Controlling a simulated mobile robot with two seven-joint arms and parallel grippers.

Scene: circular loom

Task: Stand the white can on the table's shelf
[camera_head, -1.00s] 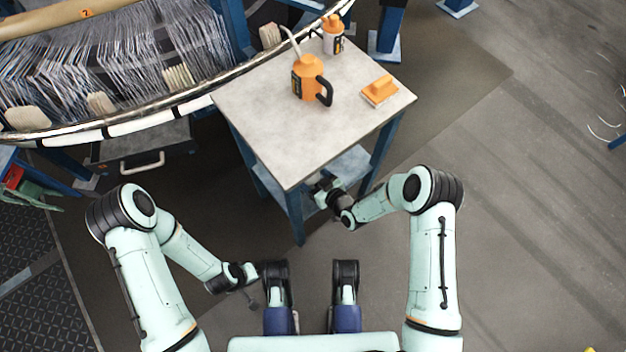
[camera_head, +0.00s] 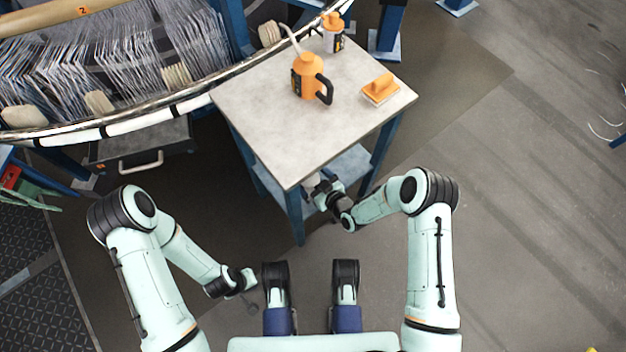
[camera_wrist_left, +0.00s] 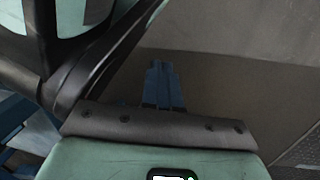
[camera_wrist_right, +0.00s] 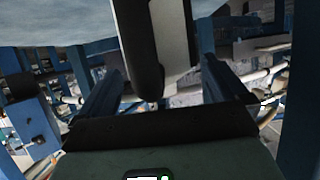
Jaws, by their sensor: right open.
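A white can with a black part (camera_wrist_right: 172,35) stands large between the fingers of my right gripper (camera_wrist_right: 160,85) in the right wrist view; its far end is cut off by the frame. The fingers are open, apart on both sides of it. In the head view, my right gripper (camera_head: 322,190) is low beside the table's front right side, near the shelf (camera_head: 350,165); a small whitish patch (camera_head: 311,181) shows at it, partly hidden by the tabletop. My left gripper (camera_wrist_left: 163,85) is shut and empty, low by my base.
The loom (camera_head: 120,70) stands at the left. Floor on the right is free.

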